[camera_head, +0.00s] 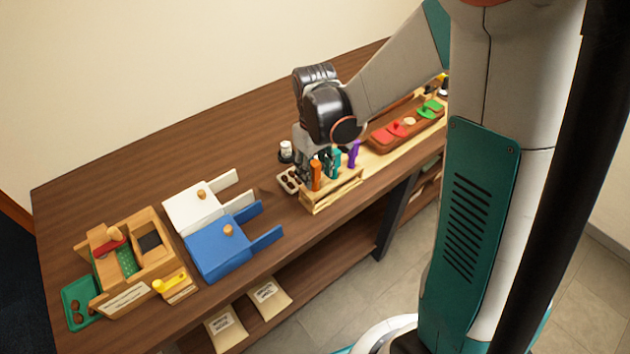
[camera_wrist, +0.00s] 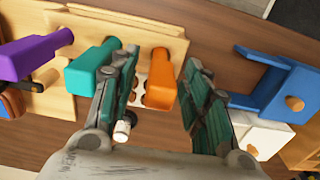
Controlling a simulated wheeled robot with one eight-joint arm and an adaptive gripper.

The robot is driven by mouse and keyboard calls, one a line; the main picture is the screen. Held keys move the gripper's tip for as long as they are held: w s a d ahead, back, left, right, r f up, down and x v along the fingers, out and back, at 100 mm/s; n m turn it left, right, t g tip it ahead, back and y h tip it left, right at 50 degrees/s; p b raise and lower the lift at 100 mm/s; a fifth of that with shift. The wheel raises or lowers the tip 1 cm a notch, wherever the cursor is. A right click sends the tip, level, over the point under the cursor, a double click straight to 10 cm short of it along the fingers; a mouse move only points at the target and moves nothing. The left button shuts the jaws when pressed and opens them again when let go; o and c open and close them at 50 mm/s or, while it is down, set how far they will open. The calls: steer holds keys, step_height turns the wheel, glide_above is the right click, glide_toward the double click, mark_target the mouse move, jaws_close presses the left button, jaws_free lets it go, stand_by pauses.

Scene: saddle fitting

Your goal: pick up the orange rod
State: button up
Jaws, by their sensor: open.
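The orange rod (camera_head: 316,175) stands upright at the left end of a wooden rack (camera_head: 332,198), beside a teal rod (camera_head: 334,162) and a purple rod (camera_head: 354,153). My gripper (camera_head: 312,165) is over that end of the rack in the head view, partly hidden by the rods and my wrist. In the wrist view the orange rod (camera_wrist: 161,78) lies between the two fingers of my gripper (camera_wrist: 158,85), with gaps to both. The fingers are apart and hold nothing. The teal rod (camera_wrist: 95,70) is close to the left finger, and I cannot tell whether they touch.
A white tray with dark round pieces (camera_head: 289,181) and a white-and-black jar (camera_head: 286,151) are near the rack. A blue open-ended box (camera_head: 220,250), a white one (camera_head: 190,207) and a wooden box (camera_head: 155,243) stand further left. The back of the table is clear.

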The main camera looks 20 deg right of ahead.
mark_target(315, 179)
step_height(315, 179, down, 3)
steer(key=shift+f+b, duration=0.2)
steer(key=shift+b, duration=0.25)
jaws_close()
steer(key=shift+r, duration=0.1)
step_height(315, 179, up, 20)
steer(key=p, duration=0.5)
steer(key=shift+p, duration=0.35)
